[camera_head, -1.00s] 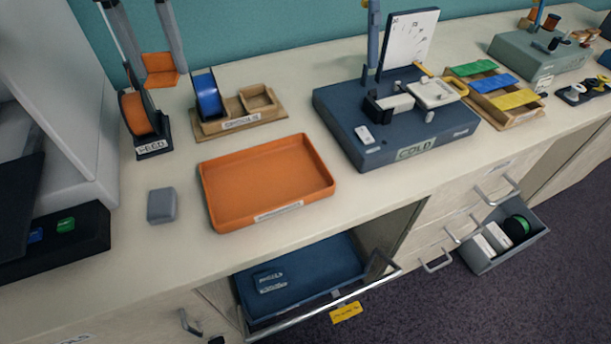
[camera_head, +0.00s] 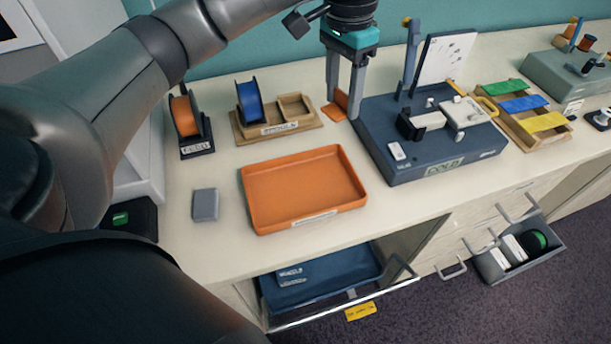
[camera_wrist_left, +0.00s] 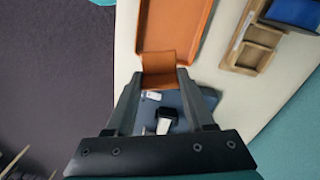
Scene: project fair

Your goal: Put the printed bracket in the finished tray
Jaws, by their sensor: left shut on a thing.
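The printed bracket is a small orange L-shaped piece (camera_head: 333,113). My left gripper (camera_head: 344,106) points down with its two fingers shut on it, behind and right of the orange tray. The bracket also shows between the fingertips in the left wrist view (camera_wrist_left: 158,72). The orange tray (camera_head: 302,190) is shallow and empty, with a front label too small to read; I take it as the finished tray. In the wrist view the tray (camera_wrist_left: 172,25) lies just beyond the bracket. My right gripper is not in view.
A dark blue cold station (camera_head: 428,168) stands close right of the gripper. A wooden holder with a blue spool (camera_head: 250,102) and an orange feed spool (camera_head: 185,115) stand behind the tray. A grey block (camera_head: 205,205) sits left of it. A drawer (camera_head: 325,290) hangs open below.

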